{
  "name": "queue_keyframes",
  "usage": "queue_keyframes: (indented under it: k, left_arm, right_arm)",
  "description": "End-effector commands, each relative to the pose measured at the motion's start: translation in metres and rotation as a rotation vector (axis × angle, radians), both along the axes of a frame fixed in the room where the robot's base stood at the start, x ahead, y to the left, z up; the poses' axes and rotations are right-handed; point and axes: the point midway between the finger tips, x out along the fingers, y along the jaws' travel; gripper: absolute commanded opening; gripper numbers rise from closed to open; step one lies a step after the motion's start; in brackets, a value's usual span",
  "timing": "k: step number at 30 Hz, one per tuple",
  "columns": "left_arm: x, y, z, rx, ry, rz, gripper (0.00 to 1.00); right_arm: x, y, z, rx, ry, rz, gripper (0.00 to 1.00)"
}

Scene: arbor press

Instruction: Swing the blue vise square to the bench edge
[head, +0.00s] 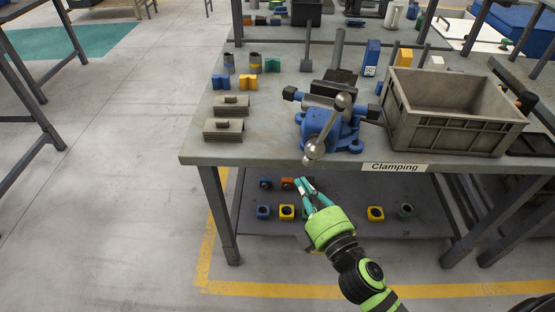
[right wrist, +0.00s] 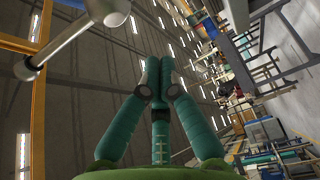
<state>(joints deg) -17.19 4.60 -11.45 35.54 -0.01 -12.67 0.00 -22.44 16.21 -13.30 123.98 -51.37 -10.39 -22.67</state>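The blue vise (head: 325,132) stands on the bench near its front edge, beside the "Clamping" label. Its dark jaws (head: 335,90) lie toward the back, and its body looks turned somewhat askew to the bench edge (head: 270,163). My right gripper (head: 304,181) is below and in front of the bench edge, empty, apart from the handle. Its teal fingertips (right wrist: 159,64) meet in the right wrist view. My left gripper is out of view.
A grey crate (head: 455,118) stands close to the vise's right. Stacked metal blocks (head: 224,128) and small coloured parts (head: 248,82) lie to its left. A lower shelf (head: 340,218) holds several coloured blocks.

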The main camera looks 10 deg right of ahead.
Motion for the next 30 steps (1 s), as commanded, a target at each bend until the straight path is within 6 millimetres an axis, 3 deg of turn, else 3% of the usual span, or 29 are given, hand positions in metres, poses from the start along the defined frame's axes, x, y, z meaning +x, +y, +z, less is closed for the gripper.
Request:
queue_keyframes:
  k: [3,7,21,30]
  left_arm:
    - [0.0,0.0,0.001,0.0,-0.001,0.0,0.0]
    - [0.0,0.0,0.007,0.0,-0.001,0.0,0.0]
    - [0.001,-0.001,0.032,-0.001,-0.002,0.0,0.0]
    - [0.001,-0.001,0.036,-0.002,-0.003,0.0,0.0]
  right_arm:
    - [0.0,0.002,0.016,-0.02,-0.039,0.004,0.0]
    - [0.013,0.005,0.02,-0.021,-0.042,0.004,0.0]
    - [0.098,0.022,0.026,-0.018,-0.039,0.003,0.0]
    - [0.08,-0.009,0.019,-0.017,-0.036,0.003,0.0]
